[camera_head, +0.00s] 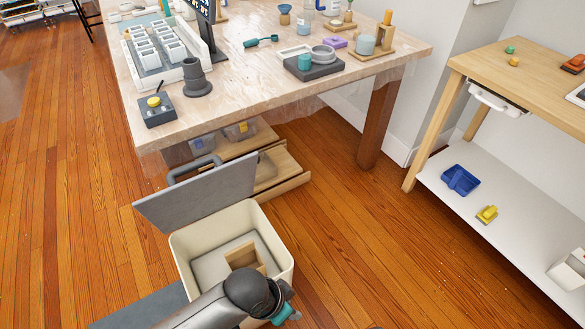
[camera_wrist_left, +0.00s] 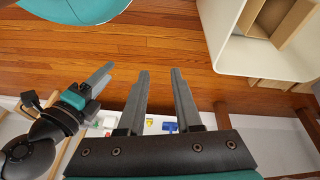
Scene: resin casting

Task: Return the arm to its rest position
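My left arm (camera_head: 215,305) comes in from the bottom in the head view, its dark wrist joint overlapping the near edge of the cream bin. Its teal gripper end is partly seen at the bin's near right corner; the fingers are hidden there. In the left wrist view my left gripper (camera_wrist_left: 160,72) is open, its two grey fingers apart with nothing between them. My right gripper (camera_wrist_left: 100,77) shows at the left of that view, seen side-on, so its opening is unclear. It is not identifiable in the head view.
The cream bin (camera_head: 181,258) stands open with a wooden box (camera_head: 242,256) inside and its grey lid (camera_head: 200,195) tilted up behind. The worktable (camera_head: 235,105) holds molds and tools. A wooden side table (camera_head: 535,75) stands at right. Wooden floor (camera_head: 350,250) between them is clear.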

